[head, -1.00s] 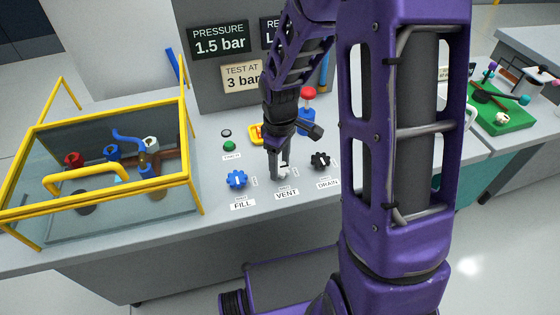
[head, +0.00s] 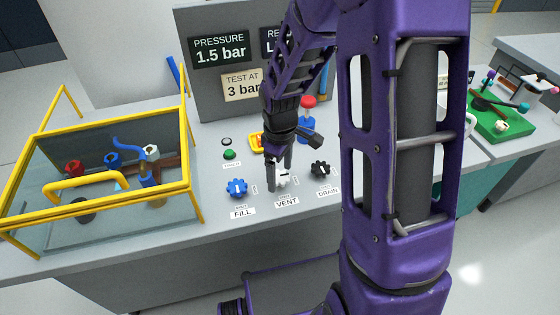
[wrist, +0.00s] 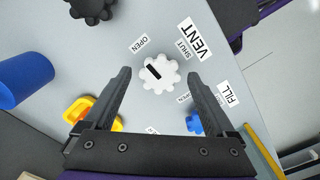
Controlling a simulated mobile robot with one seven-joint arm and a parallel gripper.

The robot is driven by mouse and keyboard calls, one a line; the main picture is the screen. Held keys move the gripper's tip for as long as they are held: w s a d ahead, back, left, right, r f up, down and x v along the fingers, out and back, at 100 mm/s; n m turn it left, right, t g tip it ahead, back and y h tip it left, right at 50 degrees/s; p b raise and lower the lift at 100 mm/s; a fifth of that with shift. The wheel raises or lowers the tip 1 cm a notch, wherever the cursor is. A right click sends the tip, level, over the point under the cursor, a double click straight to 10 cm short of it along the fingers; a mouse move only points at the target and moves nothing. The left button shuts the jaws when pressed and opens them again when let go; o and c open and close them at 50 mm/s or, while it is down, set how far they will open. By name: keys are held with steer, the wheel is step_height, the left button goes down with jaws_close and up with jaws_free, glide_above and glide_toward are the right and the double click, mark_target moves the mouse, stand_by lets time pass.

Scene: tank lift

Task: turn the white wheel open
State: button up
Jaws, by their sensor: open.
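The white wheel (wrist: 159,74) is a small scalloped knob with a black mark, beside the VENT label (wrist: 193,39) on the bench. In the wrist view it lies between and just beyond the fingertips of my gripper (wrist: 158,80). The black mark points toward the word OPEN to its upper left, not the word SHUT. In the head view my gripper (head: 279,175) hangs over the VENT wheel (head: 283,180), its fingers apart and partly hiding it. The fingers look clear of the wheel, and nothing is held.
The blue FILL wheel (head: 236,187) is left of the white one and the black DRAIN wheel (head: 320,169) right. Behind are a green button (head: 229,155), a yellow-based control (head: 256,141) and a red-topped blue post (head: 308,118). A yellow-framed tank (head: 110,198) stands left.

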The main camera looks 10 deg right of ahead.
mark_target(281, 175)
step_height(281, 175, up, 17)
steer(key=p, duration=0.3)
steer(key=shift+r, duration=0.15)
stand_by(0.3)
